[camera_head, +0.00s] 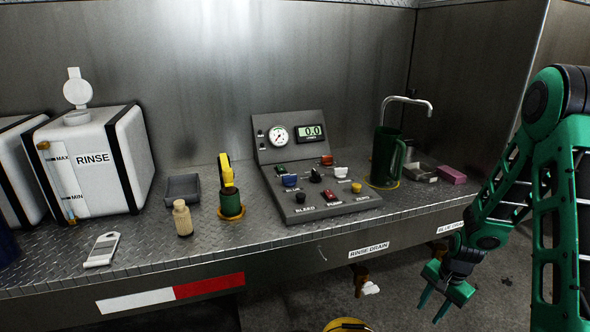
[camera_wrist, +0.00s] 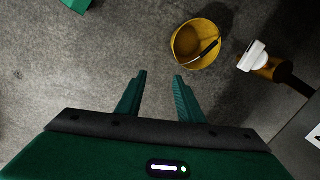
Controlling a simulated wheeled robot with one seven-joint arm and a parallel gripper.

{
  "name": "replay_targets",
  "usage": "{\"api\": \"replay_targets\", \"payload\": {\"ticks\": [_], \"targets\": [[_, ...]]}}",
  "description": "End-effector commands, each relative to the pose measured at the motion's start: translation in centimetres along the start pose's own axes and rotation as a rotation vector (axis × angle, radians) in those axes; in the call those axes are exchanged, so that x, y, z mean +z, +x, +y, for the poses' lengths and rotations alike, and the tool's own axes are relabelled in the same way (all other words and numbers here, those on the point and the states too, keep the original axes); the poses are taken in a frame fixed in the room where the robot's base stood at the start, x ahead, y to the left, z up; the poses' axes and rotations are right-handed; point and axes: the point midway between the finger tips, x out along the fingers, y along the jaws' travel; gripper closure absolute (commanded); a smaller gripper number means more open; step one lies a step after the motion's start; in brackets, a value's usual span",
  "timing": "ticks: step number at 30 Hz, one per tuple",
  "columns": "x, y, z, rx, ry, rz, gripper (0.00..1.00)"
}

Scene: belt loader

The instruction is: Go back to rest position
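My gripper (camera_head: 431,306) hangs at the lower right of the head view, in front of the bench and above the floor, pointing down. My green arm is folded at the right side. In the wrist view the two fingers of my gripper (camera_wrist: 158,97) are spread apart with only bare concrete floor between them. Nothing is held.
A metal bench (camera_head: 130,245) carries a rinse tank (camera_head: 90,160), a control panel (camera_head: 318,190), a green jug (camera_head: 386,158) and a small bottle (camera_head: 182,219). A yellow bucket (camera_wrist: 187,57) stands on the floor near a drain valve (camera_wrist: 262,64). The floor (camera_wrist: 60,70) around my gripper is mostly clear.

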Motion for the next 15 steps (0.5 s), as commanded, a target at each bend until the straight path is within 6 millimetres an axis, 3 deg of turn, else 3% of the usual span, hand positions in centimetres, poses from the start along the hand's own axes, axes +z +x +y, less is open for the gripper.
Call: {"api": "replay_targets", "payload": {"ticks": [3, 15], "targets": [[-0.1, -4.5, 1.4, 0.029, -0.058, 0.029, 0.66], [2.5, -17.2, 7.7, 0.114, -0.218, 0.07, 0.66]]}}
